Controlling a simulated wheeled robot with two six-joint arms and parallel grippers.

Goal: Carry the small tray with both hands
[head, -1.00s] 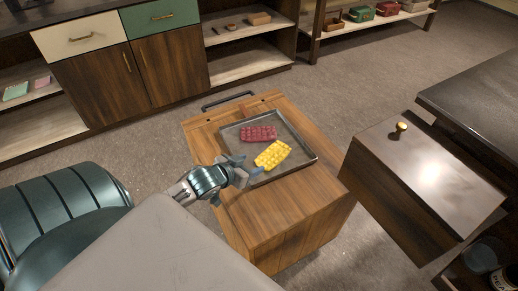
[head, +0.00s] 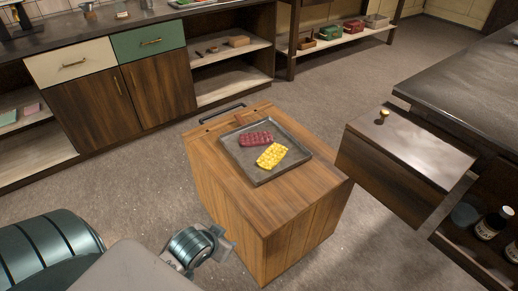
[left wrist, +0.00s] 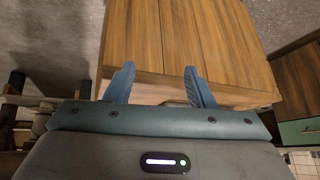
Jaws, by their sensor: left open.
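The small grey tray (head: 266,176) lies flat on top of a wooden cart (head: 300,206). A dark red slab (head: 255,138) and a yellow slab (head: 271,156) lie in it, side by side. My left gripper (head: 226,243) is empty, in front of the cart's near left side and apart from the tray. In the left wrist view its two blue fingers (left wrist: 159,86) are spread open, with the cart's wooden boards (left wrist: 180,40) beyond them. The tray does not show in that view. My right gripper is not in view.
An open drawer with a brass knob (head: 383,117) juts from the dark counter (head: 470,80) at the right, close to the cart. The cart has a dark handle (head: 222,113) at its far side. Cabinets (head: 155,85) line the back. Grey floor (head: 130,180) is clear left of the cart.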

